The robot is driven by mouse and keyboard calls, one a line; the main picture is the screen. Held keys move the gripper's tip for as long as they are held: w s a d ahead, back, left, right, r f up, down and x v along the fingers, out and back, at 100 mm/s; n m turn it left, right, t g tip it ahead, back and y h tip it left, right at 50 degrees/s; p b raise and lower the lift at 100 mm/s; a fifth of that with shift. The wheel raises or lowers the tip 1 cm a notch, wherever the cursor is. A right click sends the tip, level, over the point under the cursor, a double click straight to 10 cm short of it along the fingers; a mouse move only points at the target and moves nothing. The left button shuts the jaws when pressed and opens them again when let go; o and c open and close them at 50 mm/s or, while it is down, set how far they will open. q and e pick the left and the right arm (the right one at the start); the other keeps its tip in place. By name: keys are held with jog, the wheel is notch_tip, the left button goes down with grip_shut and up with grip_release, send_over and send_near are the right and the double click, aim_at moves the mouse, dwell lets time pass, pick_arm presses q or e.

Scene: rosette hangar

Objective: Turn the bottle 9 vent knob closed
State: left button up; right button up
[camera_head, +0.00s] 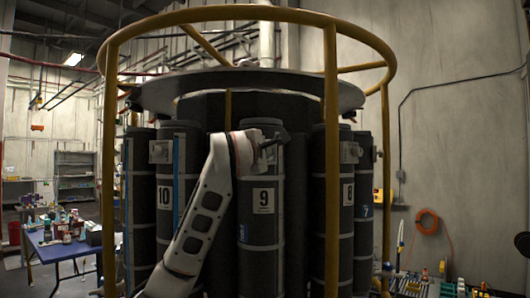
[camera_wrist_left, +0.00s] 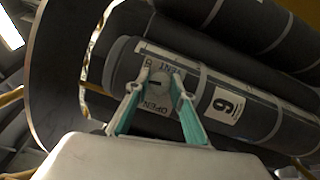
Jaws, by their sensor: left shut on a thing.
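Bottle 9 (camera_head: 257,235) is a dark grey upright cylinder with a white number 9 label, at the middle of the rack in the head view. It also shows in the left wrist view (camera_wrist_left: 270,119), lying slanted across the picture. Its vent knob (camera_wrist_left: 158,86) is a small grey round knob with a dark mark, on a white plate lettered VENT and OPEN. Other lettering is partly hidden by a finger. My left gripper (camera_wrist_left: 161,82) is shut on the knob, one teal finger on each side. In the head view my left gripper (camera_head: 268,143) is at the bottle's upper part, hiding the knob.
Bottle 10 (camera_head: 165,230) stands to the left, bottle 8 (camera_head: 340,225) to the right. A yellow frame (camera_head: 331,120) has upright posts on both sides of my arm and a ring above. A round dark plate (camera_head: 250,88) covers the bottles. A blue table (camera_head: 60,250) stands far left.

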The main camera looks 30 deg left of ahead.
pick_arm(q)
jog(key=shift+m+g, duration=0.3)
jog(key=shift+m, duration=0.5)
jog(key=o, duration=1.1)
jog(key=shift+o, duration=0.2)
jog(key=v, duration=1.2)
jog(key=shift+r, duration=0.15)
